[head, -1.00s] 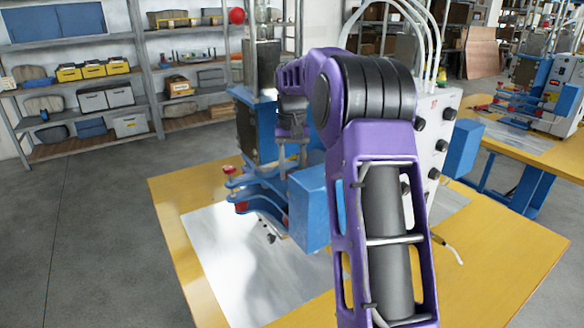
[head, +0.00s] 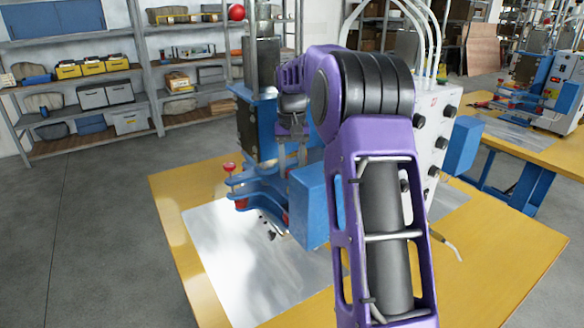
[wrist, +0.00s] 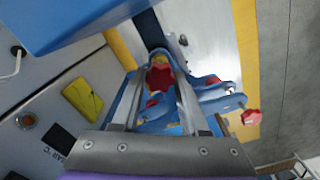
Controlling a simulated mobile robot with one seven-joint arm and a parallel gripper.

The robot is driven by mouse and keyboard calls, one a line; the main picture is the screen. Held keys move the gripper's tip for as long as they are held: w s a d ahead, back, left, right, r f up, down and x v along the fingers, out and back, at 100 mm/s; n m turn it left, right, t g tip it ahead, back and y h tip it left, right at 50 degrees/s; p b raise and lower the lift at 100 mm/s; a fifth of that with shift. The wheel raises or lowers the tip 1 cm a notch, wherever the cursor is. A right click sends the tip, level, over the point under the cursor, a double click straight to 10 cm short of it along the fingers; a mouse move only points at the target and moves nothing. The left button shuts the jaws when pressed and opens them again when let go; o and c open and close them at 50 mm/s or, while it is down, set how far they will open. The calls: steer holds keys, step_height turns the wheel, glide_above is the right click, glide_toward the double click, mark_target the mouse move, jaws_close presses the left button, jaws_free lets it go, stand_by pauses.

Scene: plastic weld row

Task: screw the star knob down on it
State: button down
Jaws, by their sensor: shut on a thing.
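A red star knob (wrist: 160,77) shows between my fingertips in the wrist view, on a blue clamp fixture (wrist: 152,122). My gripper (wrist: 157,82) is shut on this knob. In the head view my gripper (head: 292,160) points down over the blue fixture (head: 262,185), and the held knob is hidden there. How far down the knob sits on its thread cannot be seen. A second red knob (wrist: 250,117) stands on a thin stem at the fixture's outer arm, apart from my gripper; it also shows in the head view (head: 229,167).
A blue block (head: 309,205) stands close to the right of my gripper. Behind my arm is a pale control box (head: 432,125) with black knobs. A grey sheet (head: 235,255) lies on the yellow table (head: 510,260). The table's front left is clear.

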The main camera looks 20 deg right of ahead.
steer(key=shift+f, duration=0.85)
stand_by(1.0)
steer(key=m, duration=0.7)
steer(key=shift+m, duration=0.3)
steer(key=m, duration=0.5)
steer(key=shift+w+m, duration=0.1)
steer(key=shift+m, duration=0.3)
steer(key=m, duration=0.6)
steer(key=shift+c, duration=2.3)
jaws_free()
